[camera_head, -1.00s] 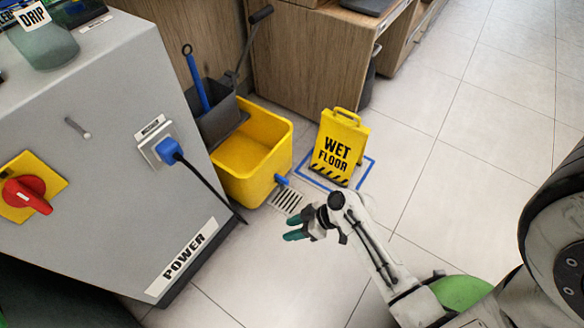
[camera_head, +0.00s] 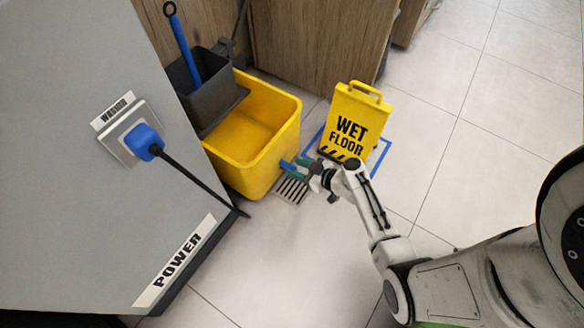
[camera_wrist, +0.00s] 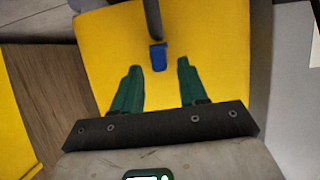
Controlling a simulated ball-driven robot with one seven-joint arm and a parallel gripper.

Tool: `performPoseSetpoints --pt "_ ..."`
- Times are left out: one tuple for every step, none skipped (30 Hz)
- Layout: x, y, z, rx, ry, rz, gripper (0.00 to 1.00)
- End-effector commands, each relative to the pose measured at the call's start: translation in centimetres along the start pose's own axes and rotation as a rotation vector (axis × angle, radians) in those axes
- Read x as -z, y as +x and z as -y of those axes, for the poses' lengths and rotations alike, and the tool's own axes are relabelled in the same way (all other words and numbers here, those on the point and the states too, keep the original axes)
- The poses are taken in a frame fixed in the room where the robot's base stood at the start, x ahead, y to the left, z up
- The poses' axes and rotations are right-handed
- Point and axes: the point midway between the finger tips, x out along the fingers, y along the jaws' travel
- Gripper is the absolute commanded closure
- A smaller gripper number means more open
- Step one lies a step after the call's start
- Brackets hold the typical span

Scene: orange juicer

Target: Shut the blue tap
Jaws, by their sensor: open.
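The blue tap (camera_head: 287,165) sticks out low on the front of the yellow mop bucket (camera_head: 222,170). In the wrist view the blue tap (camera_wrist: 158,57) shows as a small blue block against the yellow bucket wall (camera_wrist: 110,50), with a dark grey bar above it. My gripper (camera_head: 299,168) is open, with green fingers close in front of the tap. In the wrist view my gripper (camera_wrist: 158,68) has its fingers apart, the tap lying between and just beyond their tips. I cannot tell whether they touch it.
A yellow wet floor sign (camera_head: 350,120) stands right behind my gripper, inside a blue floor outline. A floor grate (camera_head: 291,188) lies below the tap. A grey cabinet (camera_head: 70,190) with a blue plug (camera_head: 146,140) and a black cable is at left. Open floor lies in front.

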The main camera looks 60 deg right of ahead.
Motion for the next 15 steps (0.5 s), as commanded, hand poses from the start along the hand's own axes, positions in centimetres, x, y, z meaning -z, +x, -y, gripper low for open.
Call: performPoseSetpoints --pt "-0.2 0.9 0.0 0.001 -0.001 -0.001 0.57" --pt "-0.2 1.2 0.0 0.002 -0.001 -0.001 0.57" --pt "-0.1 1.7 0.0 0.002 -0.001 0.000 0.57" --pt "-0.1 2.0 0.0 0.002 -0.001 0.000 0.57" --pt "-0.1 2.2 0.0 0.001 -0.001 0.000 0.57" --pt "-0.1 2.5 0.0 0.001 -0.001 0.000 0.57" --pt "-0.1 2.6 0.0 0.002 -0.001 0.000 0.57" --pt "-0.1 2.7 0.0 0.002 -0.001 0.000 0.57" --pt "-0.1 2.8 0.1 0.002 -0.001 0.001 0.57" --pt "0.0 2.9 0.1 0.002 -0.001 0.001 0.57" --pt "0.0 2.9 0.1 0.002 0.000 0.001 0.57" --pt "0.0 2.9 0.1 0.002 0.000 0.001 0.57" --pt "0.0 2.9 0.1 0.002 0.000 0.001 0.57" --pt "0.0 2.9 0.1 0.002 0.000 0.001 0.57" --pt "0.0 2.9 0.1 0.001 0.000 0.001 0.57"
